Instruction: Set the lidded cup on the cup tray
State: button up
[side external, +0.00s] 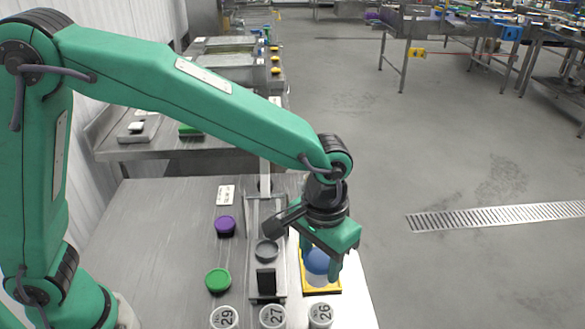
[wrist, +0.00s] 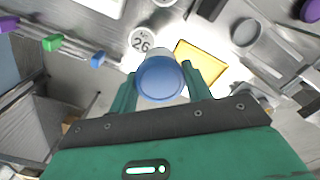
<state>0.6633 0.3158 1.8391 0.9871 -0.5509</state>
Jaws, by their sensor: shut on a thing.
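The lidded cup has a blue lid, which shows in the side view (side external: 316,261) and large in the wrist view (wrist: 160,78). My gripper (side external: 318,268) is shut on the cup, with one green finger on each side of it in the wrist view (wrist: 162,84). The cup tray is a yellow-rimmed square (side external: 322,291) at the table's right side. In the side view the cup overlaps the tray. In the wrist view the tray (wrist: 200,58) shows just beyond the cup. I cannot tell whether the cup touches it.
White round items marked 29 (side external: 224,317), 27 (side external: 272,317) and 26 (side external: 321,315) line the front. A metal fixture with a grey ring (side external: 267,250) stands left of the tray. A purple lid (side external: 225,226) and a green lid (side external: 217,281) lie further left.

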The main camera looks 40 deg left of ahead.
jog(key=w+a+f, duration=0.2)
jog(key=w, duration=0.1)
jog(key=w+a+f, duration=0.2)
jog(key=w, duration=0.1)
jog(key=w+a+f, duration=0.2)
jog(key=w+f, duration=0.1)
jog(key=shift+w+a, duration=0.3)
jog(key=shift+f, duration=1.95)
jog(key=shift+f, duration=0.15)
jog(key=o, duration=1)
